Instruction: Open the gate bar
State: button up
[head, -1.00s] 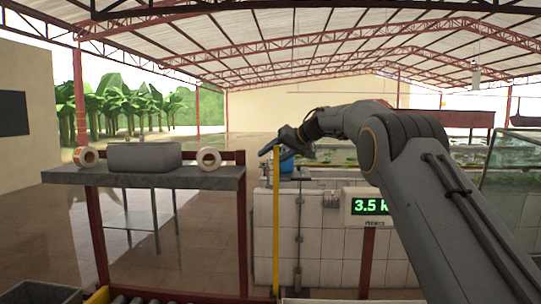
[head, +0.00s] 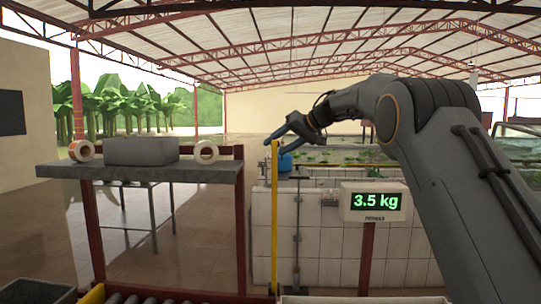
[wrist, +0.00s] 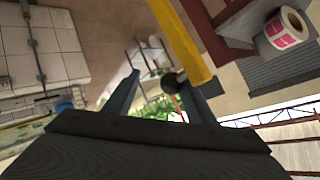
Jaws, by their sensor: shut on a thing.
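The gate bar (head: 275,215) is a yellow upright post in the middle of the head view, right of the grey shelf. It stands vertical. In the wrist view it shows as a yellow bar (wrist: 180,38) slanting from the top, with a dark round knob (wrist: 174,83) near its end. My gripper (head: 272,143) is at the top of the bar. In the wrist view the gripper's two blue-grey fingers (wrist: 160,88) lie on either side of the knob end, shut on it. The exact contact is partly hidden.
A grey shelf (head: 205,171) with a grey box (head: 141,151) and two tape rolls stands left of the bar. A scale display (head: 374,202) reading 3.5 kg stands to the right. A white tiled tank (head: 335,240) is behind, and rollers (head: 150,297) are at the bottom.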

jog(key=shift+w+d+v, duration=0.1)
jog(key=shift+v, duration=0.5)
jog(key=shift+w+d+v, duration=0.1)
jog(key=shift+v, duration=0.5)
jog(key=d+r+p, duration=0.2)
jog(key=d+r, duration=0.4)
jog(key=shift+d+r+p, duration=0.15)
jog(key=shift+r+p, duration=0.05)
jog(key=shift+p, duration=0.15)
dwell(0.4)
